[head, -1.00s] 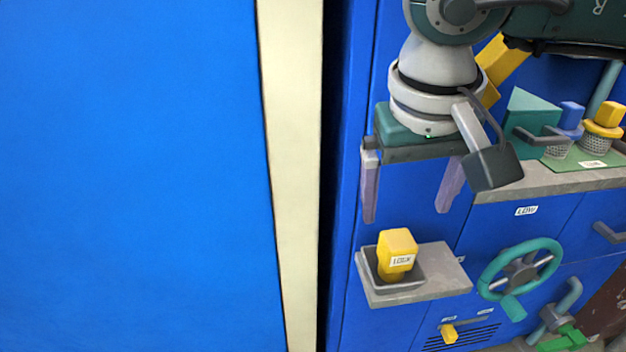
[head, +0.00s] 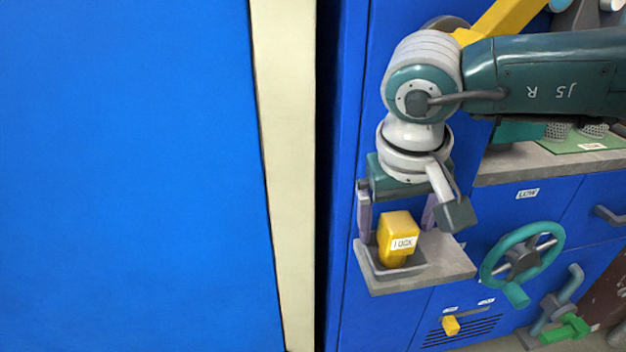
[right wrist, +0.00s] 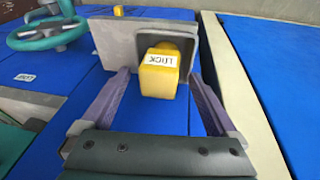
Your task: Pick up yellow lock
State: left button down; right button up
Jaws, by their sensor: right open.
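The yellow lock (head: 398,232) is a yellow block with a white label. It stands in a small grey tray (head: 376,272) on a grey ledge on the blue cabinet front. In the right wrist view the lock (right wrist: 160,74) appears beyond and between the two purple fingers. My right gripper (head: 396,212) is open, pointing down, with its fingers to either side of the lock's top in the head view. The right wrist view shows the open gripper (right wrist: 163,98) with nothing held. Whether the fingers reach around the lock is hard to tell. My left gripper is not in view.
A teal handwheel (head: 522,262) sits right of the ledge (head: 452,262). A small yellow slider knob (head: 450,325) is below it, and a green valve handle (head: 565,330) is at the lower right. A grey shelf (head: 545,163) juts out above the wheel. A cream post (head: 285,180) stands left.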

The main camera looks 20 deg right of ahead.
grip_shut()
dwell(0.6)
